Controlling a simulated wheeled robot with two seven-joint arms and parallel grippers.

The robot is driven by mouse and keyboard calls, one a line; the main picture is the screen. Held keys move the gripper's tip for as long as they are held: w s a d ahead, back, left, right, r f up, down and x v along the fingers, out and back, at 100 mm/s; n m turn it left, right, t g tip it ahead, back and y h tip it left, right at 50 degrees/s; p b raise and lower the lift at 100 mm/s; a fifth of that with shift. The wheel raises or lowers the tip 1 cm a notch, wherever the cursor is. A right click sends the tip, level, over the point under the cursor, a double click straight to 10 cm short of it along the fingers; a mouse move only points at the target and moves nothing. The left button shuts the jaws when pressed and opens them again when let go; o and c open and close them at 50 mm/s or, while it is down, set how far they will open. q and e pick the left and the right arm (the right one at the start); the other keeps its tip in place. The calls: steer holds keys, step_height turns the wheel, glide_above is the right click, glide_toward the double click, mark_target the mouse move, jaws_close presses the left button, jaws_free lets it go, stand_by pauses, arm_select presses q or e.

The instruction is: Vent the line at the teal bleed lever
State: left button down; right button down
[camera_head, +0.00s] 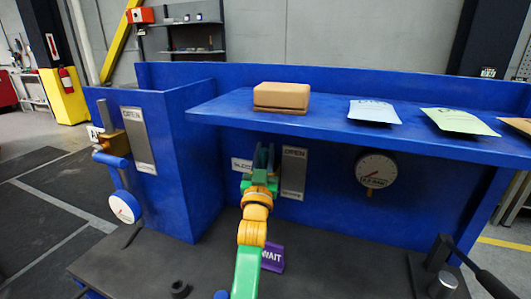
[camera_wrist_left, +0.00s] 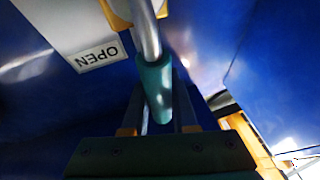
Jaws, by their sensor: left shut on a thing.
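My left gripper (camera_head: 263,158) reaches up to the blue panel under the shelf, just left of a grey plate marked OPEN (camera_head: 293,172). In the left wrist view, the teal lever grip (camera_wrist_left: 154,92) on a bent metal rod (camera_wrist_left: 146,32) lies between the two fingers, and the gripper (camera_wrist_left: 160,125) is shut on it. The OPEN label (camera_wrist_left: 97,56) shows upside down there. In the head view my gripper hides the lever. My right gripper is in neither view.
A round gauge (camera_head: 376,169) hangs right of the plate. A brown box (camera_head: 282,97) and several packets lie on the shelf (camera_head: 325,118) above my gripper. A purple WAIT tag (camera_head: 273,256) is beside my forearm. A blue-handled valve (camera_head: 112,160) is at left, a black-handled lever (camera_head: 470,262) at right.

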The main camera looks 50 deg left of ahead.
mark_target(263, 166)
arm_select(q)
steer(key=c, duration=0.7)
jaws_free()
steer(key=b+v, duration=0.2)
steer(key=v, duration=0.4)
steer(key=shift+s+d+f, duration=0.15)
steer(key=shift+d+f, duration=0.05)
steer(key=shift+f, duration=0.05)
steer(key=shift+s+d, duration=0.15)
steer(key=shift+s, duration=0.05)
